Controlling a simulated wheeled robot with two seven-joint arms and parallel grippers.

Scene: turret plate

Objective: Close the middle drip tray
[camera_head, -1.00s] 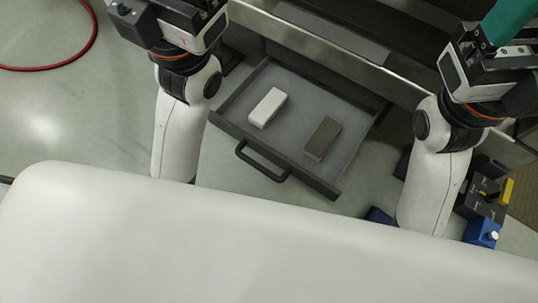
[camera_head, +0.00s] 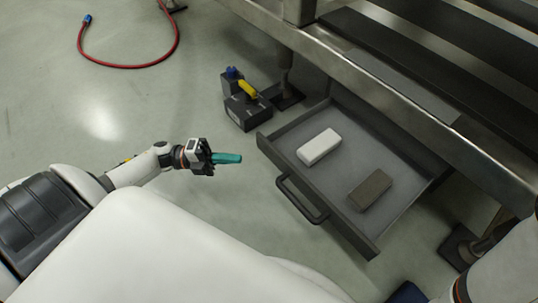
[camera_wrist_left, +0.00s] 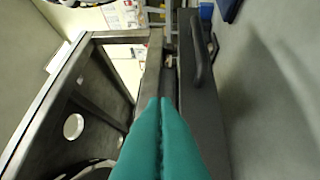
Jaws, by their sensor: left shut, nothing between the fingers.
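The drip tray (camera_head: 275,140) is a dark grey drawer pulled out from under the steel bench. Its front panel carries a bar handle (camera_head: 302,200). A white block (camera_head: 319,147) and a brown block (camera_head: 370,190) lie inside. My left gripper (camera_head: 238,158) has teal fingers, shut and empty, pointing toward the tray's near-left front corner, apparently just short of it. In the left wrist view the shut fingers (camera_wrist_left: 162,105) point along the dark front panel (camera_wrist_left: 198,125), with the handle (camera_wrist_left: 201,52) beyond; contact cannot be told. My right gripper is out of view.
The steel bench (camera_head: 375,88) runs above the tray. A dark box with a yellow part (camera_head: 245,105) stands on the floor left of the tray. A red hose (camera_head: 120,66) lies at upper left. The floor before the handle looks clear.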

